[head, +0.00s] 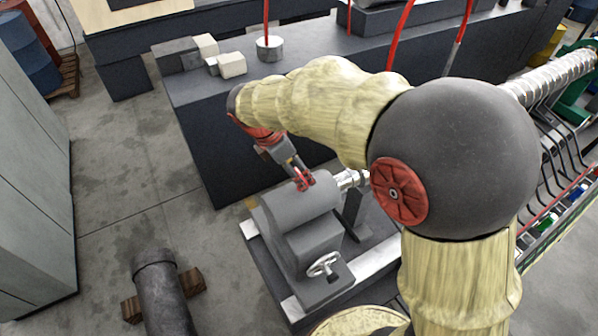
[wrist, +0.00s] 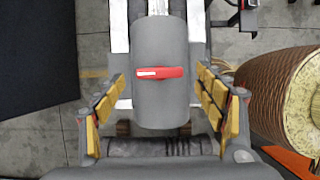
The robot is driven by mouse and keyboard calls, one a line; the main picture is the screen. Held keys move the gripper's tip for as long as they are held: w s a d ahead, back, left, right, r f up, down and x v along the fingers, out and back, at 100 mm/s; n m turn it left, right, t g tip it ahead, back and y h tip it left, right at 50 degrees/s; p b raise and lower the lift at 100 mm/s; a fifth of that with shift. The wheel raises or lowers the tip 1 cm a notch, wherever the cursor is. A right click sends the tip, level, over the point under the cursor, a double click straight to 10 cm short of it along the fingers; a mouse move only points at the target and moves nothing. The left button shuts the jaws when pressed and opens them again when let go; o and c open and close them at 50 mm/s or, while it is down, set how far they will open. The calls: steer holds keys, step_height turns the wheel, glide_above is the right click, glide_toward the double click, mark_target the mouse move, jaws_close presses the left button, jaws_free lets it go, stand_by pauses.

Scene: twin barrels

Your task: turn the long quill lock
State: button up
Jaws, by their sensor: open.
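The quill lock is a short red lever (wrist: 160,72) with a pale end on its left, lying crosswise on top of the grey tailstock barrel (wrist: 160,105). In the head view the grey tailstock (head: 300,222) stands below my gripper (head: 300,178); red parts there overlap, so lever and gripper are hard to separate. In the wrist view my gripper (wrist: 160,78) is open, one yellow-padded finger on each side of the barrel. The lever appears between the fingers, apart from both. The height gap is unclear.
A handwheel (head: 322,265) sits at the tailstock's near end. A dark bench (head: 200,95) with small blocks stands behind. A dark cylinder (head: 165,300) lies on wooden supports at the lower left. Open concrete floor (head: 120,200) lies to the left.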

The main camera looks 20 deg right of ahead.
steer(key=shift+x, duration=1.3)
steer(key=shift+c, duration=1)
steer(key=c, duration=1)
steer(key=shift+o, duration=0.2)
